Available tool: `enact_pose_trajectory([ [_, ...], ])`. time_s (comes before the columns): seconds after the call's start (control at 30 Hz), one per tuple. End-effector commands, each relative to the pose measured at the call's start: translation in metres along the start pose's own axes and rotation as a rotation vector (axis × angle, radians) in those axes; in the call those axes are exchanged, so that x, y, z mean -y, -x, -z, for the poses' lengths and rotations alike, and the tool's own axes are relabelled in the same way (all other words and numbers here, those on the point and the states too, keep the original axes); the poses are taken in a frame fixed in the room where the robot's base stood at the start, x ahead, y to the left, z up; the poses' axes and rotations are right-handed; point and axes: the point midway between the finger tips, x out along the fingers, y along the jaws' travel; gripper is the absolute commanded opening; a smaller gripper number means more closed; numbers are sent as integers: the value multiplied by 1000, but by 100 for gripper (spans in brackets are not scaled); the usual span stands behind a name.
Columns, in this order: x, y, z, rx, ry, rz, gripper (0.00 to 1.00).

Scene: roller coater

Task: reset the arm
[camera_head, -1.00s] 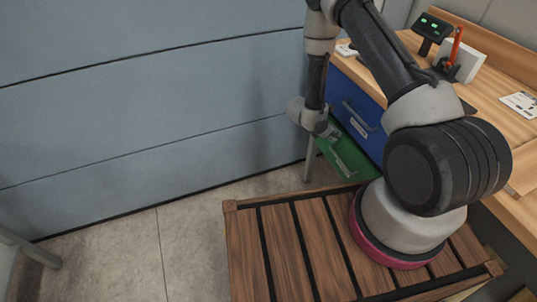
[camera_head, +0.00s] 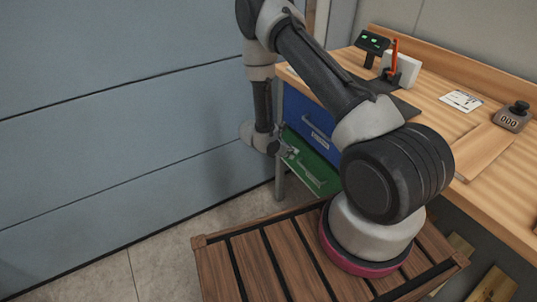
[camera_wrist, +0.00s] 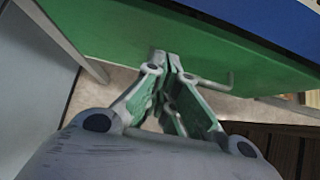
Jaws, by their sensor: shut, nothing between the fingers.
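My gripper (camera_wrist: 168,62) is shut and empty in the wrist view, its fingertips together in front of a green drawer front (camera_wrist: 110,28). In the head view my gripper (camera_head: 290,153) hangs low at the end of my bent arm, beside the green drawer (camera_head: 318,175) under the table. I cannot tell whether the fingertips touch the drawer. The drawer's handle (camera_wrist: 215,80) shows right of the fingers in the wrist view.
A blue drawer (camera_head: 305,115) sits above the green one. The wooden table (camera_head: 450,85) carries a small black display (camera_head: 372,42), an orange tool (camera_head: 394,55), a white card (camera_head: 461,100) and a grey counter block (camera_head: 513,116). A grey-blue wall (camera_head: 110,130) stands at the left.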

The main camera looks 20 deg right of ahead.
Motion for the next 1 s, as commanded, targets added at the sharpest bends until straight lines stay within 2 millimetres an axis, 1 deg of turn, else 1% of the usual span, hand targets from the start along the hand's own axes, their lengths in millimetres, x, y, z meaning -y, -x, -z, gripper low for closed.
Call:
enact_pose_trajectory([
  [0.03, -2, 17, -2, 1, 0, -7, 0],
  [0.1, -2, 34, -2, 0, -1, -7, 0],
  [0.2, -2, 56, -1, -1, -1, -6, 0],
  [0.3, -1, 74, -1, -1, 0, -5, 0],
  [0.4, 0, 84, -1, -1, -1, -3, 0],
  [0.5, 0, 91, -1, -1, 0, -3, 0],
  [0.67, 1, 92, -3, 6, -1, 3, 0],
  [0.77, 14, 88, -10, 23, -37, 49, 0],
  [0.87, 45, 84, -21, 50, -101, 147, 0],
  [0.9, 58, 88, -30, 61, -145, 188, 0],
  [0.93, 65, 94, -40, 66, -188, 216, 0],
  [1.0, 80, 111, -64, 69, -298, 276, 0],
])
